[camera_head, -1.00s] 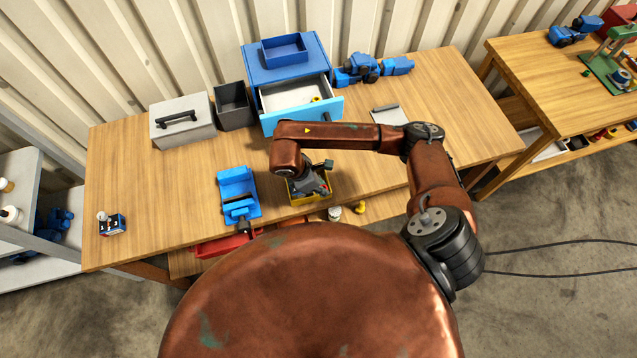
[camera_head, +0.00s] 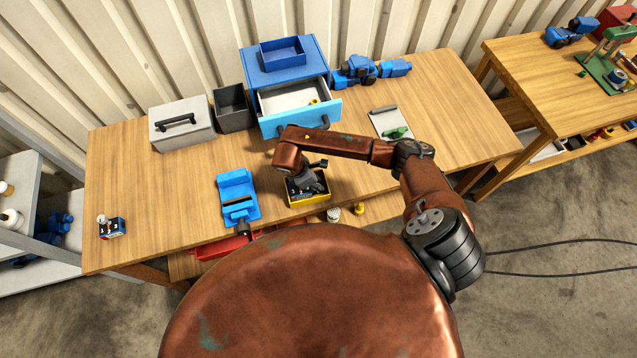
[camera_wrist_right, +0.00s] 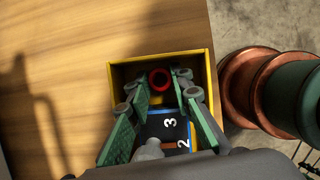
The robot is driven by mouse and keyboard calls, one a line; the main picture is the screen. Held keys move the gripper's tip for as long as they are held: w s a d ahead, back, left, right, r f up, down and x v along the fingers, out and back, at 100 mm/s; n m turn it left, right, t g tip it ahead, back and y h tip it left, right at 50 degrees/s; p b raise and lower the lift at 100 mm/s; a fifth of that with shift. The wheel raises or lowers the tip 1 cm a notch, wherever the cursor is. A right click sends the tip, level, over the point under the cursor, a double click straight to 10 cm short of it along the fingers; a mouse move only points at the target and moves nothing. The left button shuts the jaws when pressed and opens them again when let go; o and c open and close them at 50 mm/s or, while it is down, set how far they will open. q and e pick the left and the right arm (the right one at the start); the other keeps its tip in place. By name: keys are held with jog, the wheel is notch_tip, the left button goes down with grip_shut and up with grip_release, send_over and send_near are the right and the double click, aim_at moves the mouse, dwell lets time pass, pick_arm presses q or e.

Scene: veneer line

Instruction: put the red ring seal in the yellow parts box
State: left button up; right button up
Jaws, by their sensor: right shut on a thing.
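The yellow parts box (camera_head: 310,203) stands at the front edge of the wooden table. Its yellow rim also shows in the right wrist view (camera_wrist_right: 160,57). My right gripper (camera_head: 309,187) points down into the box. In the right wrist view, my right gripper (camera_wrist_right: 161,86) has its green-padded fingers shut on the red ring seal (camera_wrist_right: 160,79), which sits between the fingertips within the box outline. Whether the ring touches the box floor cannot be told. The ring cannot be made out in the head view. My left gripper is out of view.
A dark block with numerals (camera_wrist_right: 168,130) shows between the fingers. A blue vise (camera_head: 238,195) stands left of the box. Behind are an open drawer (camera_head: 300,117), a dark bin (camera_head: 232,108) and a grey case (camera_head: 181,122). A clipboard (camera_head: 388,121) lies at right.

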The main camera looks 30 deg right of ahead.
jog(key=o, duration=0.9)
jog(key=v, duration=1.2)
jog(key=shift+b, duration=0.4)
